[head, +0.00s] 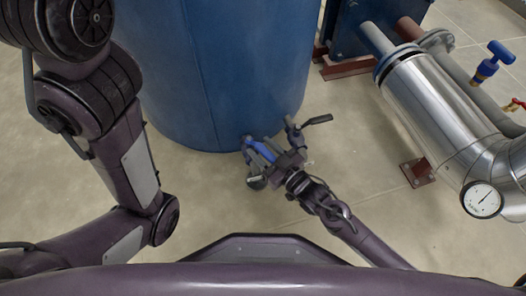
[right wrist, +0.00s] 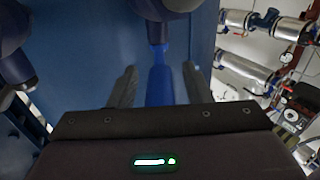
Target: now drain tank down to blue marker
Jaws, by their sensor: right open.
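The big blue tank (head: 230,60) stands at the centre top of the head view; its wall also fills much of the right wrist view (right wrist: 95,60). A blue valve handle (head: 262,151) is low at the tank's front. In the right wrist view the blue handle (right wrist: 161,86) lies between the two dark fingers of my right gripper (right wrist: 158,80). The fingers are open, with a gap on each side of the handle. My left arm is at the left, but its gripper is not in view. No blue marker or liquid level shows.
A silver insulated pipe (head: 435,110) with a round gauge (head: 481,199) runs along the right. A blue-handled valve (head: 490,62) is beside it. A rusty foot plate (head: 417,172) stands on the floor. Tiled floor is clear between the tank and the pipe.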

